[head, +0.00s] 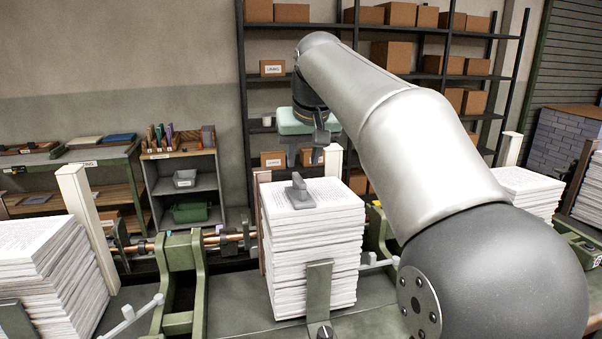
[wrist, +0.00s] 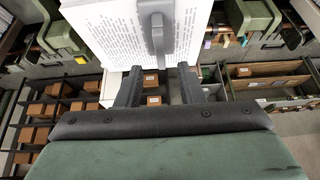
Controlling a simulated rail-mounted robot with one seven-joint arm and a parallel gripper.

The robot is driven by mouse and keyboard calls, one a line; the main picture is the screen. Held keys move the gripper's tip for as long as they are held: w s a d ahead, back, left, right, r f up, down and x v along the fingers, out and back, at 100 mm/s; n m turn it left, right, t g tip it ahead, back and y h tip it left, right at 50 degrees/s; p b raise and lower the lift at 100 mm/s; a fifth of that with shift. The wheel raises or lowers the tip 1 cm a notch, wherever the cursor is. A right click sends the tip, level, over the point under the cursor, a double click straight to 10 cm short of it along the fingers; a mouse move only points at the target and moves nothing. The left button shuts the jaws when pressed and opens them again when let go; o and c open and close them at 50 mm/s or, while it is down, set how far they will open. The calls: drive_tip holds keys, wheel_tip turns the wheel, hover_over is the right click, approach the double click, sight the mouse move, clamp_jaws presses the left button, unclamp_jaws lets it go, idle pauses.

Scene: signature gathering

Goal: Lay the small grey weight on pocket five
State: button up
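The small grey weight (head: 300,192), a flat base with an upright grip, rests on top of the printed paper stack (head: 315,255) in the middle pocket. In the wrist view the weight (wrist: 157,32) lies on the printed page (wrist: 110,28), beyond the fingertips. My gripper (head: 305,160) is above and behind this stack, apart from the weight. In the wrist view my gripper (wrist: 160,76) shows two dark fingers spread with nothing between them. I cannot tell from any visible label which pocket is number five.
More paper stacks stand at the left (head: 45,265) and right (head: 528,195). Cream posts (head: 85,225) and green machine frames (head: 182,285) rise between pockets. A copper-coloured rail (head: 225,238) runs behind. Shelves with cardboard boxes (head: 272,68) stand at the back.

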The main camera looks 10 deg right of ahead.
drive_tip(key=v, duration=0.5)
drive_tip(key=s+d+f+g, duration=0.1)
drive_tip(key=s+f+g, duration=0.1)
drive_tip(key=s+f, duration=1.2)
drive_tip(key=s+d+f+g, duration=0.1)
drive_tip(key=s+f+g, duration=0.1)
drive_tip(key=s+f, duration=1.2)
wheel_tip(320, 180, down, 7)
drive_tip(key=shift+r+m+g, duration=0.2)
drive_tip(key=shift+m+g, duration=0.1)
drive_tip(key=shift+m, duration=0.1)
